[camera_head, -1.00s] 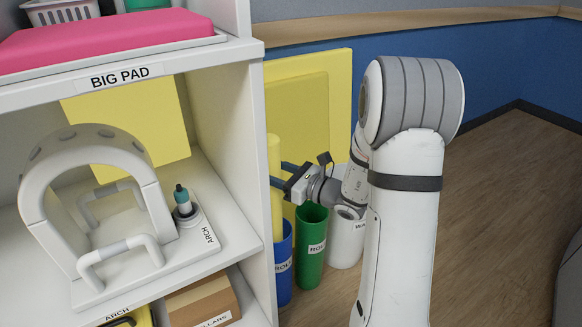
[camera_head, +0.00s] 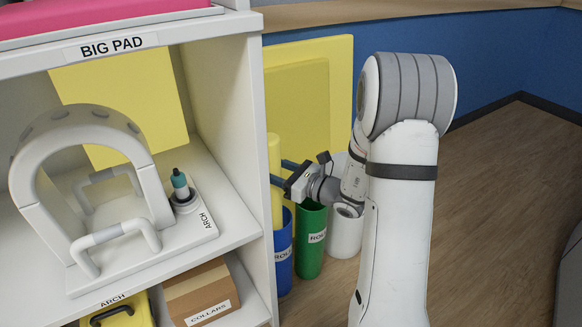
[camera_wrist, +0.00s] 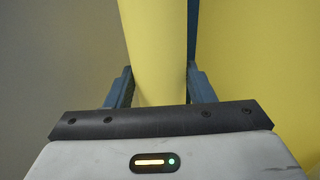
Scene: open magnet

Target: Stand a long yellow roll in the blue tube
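A long yellow roll (camera_head: 275,155) stands upright beside the shelf's right side in the head view. The blue tube (camera_head: 283,268) stands on the floor under it; the roll's lower part goes down at the tube's mouth, and its bottom end is hidden. My gripper (camera_head: 281,173) holds the roll well above the tube's rim. In the wrist view the roll (camera_wrist: 160,55) fills the space between the two blue fingers (camera_wrist: 160,85), which lie against its sides, so it looks shut on the roll.
A green tube (camera_head: 311,245) and a white tube (camera_head: 345,235) stand right of the blue tube. Large yellow pads (camera_head: 315,85) lean behind. The white shelf (camera_head: 240,130) is close on the left. Wood floor (camera_head: 500,190) is free at right.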

